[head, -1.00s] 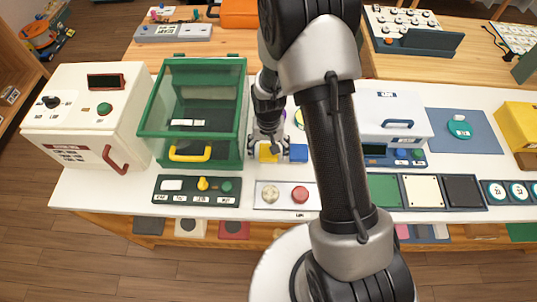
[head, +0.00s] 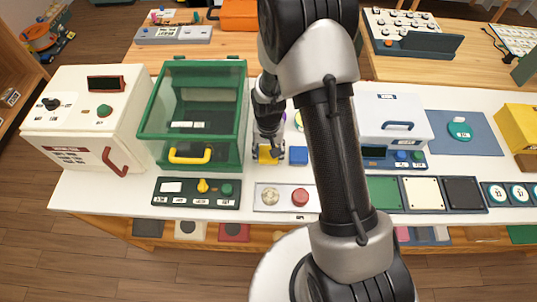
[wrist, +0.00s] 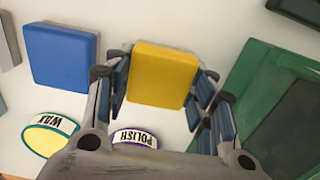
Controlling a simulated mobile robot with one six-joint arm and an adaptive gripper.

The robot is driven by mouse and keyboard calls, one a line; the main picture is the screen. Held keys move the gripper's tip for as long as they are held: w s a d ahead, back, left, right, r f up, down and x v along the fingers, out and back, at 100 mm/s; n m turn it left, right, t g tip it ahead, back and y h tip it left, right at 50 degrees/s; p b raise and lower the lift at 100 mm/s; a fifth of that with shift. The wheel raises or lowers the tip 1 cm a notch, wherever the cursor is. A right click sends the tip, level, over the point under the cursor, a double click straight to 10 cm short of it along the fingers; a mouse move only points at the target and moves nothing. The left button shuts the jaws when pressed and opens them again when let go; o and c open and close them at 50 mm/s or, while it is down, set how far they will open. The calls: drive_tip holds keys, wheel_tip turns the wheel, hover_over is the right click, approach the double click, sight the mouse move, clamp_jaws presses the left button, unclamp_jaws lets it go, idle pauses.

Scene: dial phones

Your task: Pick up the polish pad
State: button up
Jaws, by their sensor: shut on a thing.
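The yellow pad (head: 268,159) is on the white counter beside the blue pad (head: 298,155). In the wrist view the yellow pad (wrist: 163,75) lies between the two fingers of my gripper (wrist: 160,88), which is shut on it from both sides. In the head view my gripper (head: 268,148) points down over the yellow pad. A purple-rimmed label reading POLISH (wrist: 135,137) is near the yellow pad, partly hidden by my gripper. The blue pad (wrist: 62,56) stands apart, near a yellow-and-teal label reading WAX (wrist: 50,135). I cannot tell any gap under the yellow pad.
A green-framed clear box (head: 193,115) with a yellow handle stands close on the left. A control panel with round buttons (head: 285,196) lies in front. A white box (head: 393,118) stands to the right, partly behind my arm.

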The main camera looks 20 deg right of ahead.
wheel_tip(320, 180, up, 20)
drive_tip(key=p, duration=0.5)
idle(0.3)
